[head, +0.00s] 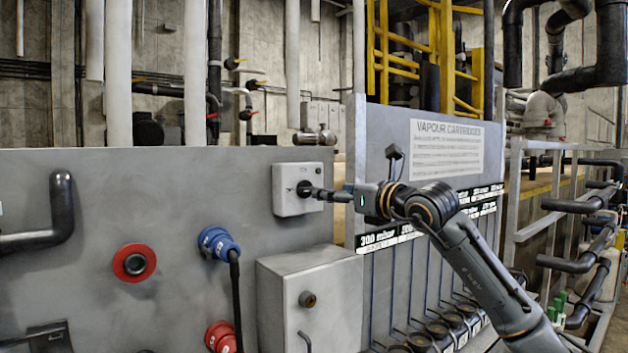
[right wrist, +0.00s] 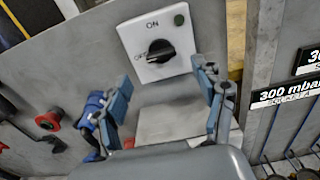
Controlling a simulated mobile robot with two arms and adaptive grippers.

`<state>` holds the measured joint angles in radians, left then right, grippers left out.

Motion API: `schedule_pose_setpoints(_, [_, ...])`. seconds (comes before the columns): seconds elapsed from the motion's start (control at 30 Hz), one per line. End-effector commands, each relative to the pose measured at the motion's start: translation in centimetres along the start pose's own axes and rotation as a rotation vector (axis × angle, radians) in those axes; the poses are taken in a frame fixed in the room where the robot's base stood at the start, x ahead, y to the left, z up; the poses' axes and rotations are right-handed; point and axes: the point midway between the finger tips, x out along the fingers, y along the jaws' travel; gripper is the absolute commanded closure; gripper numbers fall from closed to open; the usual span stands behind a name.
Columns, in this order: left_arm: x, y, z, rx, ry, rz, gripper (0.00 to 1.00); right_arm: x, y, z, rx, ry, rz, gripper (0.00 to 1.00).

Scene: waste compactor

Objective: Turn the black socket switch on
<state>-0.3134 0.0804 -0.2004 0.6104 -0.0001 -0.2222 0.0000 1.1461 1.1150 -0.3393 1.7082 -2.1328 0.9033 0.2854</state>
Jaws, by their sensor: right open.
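The black socket switch (head: 304,188) is a black rotary knob on a pale square box (head: 291,203) fixed to the grey panel. In the right wrist view the knob (right wrist: 158,51) lies roughly level, its pointer toward the OFF mark at left; ON is printed above it. My right gripper (head: 322,193) reaches in from the right, close to the box. In the right wrist view its two blue fingers (right wrist: 163,89) are spread apart and empty, with the knob ahead in the gap. I cannot tell whether they touch it. My left gripper is not in view.
A red round socket (head: 134,262), a blue plug (head: 217,243) with a black cable and a red plug (head: 220,337) are on the panel to the left. A grey metal box (head: 310,303) juts out below the switch. A vapour cartridges board (head: 400,190) stands at right.

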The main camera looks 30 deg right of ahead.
Motion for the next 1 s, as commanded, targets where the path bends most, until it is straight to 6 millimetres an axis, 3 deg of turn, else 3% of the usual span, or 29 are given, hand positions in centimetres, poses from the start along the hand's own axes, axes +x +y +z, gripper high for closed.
schedule_pose_setpoints(0.1, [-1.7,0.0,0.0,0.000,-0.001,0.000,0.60,2.7,0.1,0.5,0.003,0.001,0.002,0.30])
schedule_pose_setpoints(0.33, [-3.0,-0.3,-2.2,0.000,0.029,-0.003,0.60,6.1,0.0,0.2,0.001,0.000,0.001,0.30])
schedule_pose_setpoints(0.47, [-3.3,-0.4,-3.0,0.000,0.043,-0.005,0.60,7.0,0.0,0.1,0.000,0.000,0.000,0.30])
schedule_pose_setpoints(0.77, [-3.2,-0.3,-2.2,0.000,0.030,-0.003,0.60,7.2,0.0,0.0,-0.001,-0.001,0.000,0.30])
schedule_pose_setpoints(1.0, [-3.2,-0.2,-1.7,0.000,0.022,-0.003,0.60,7.2,0.0,0.0,-0.001,0.000,0.000,0.75])
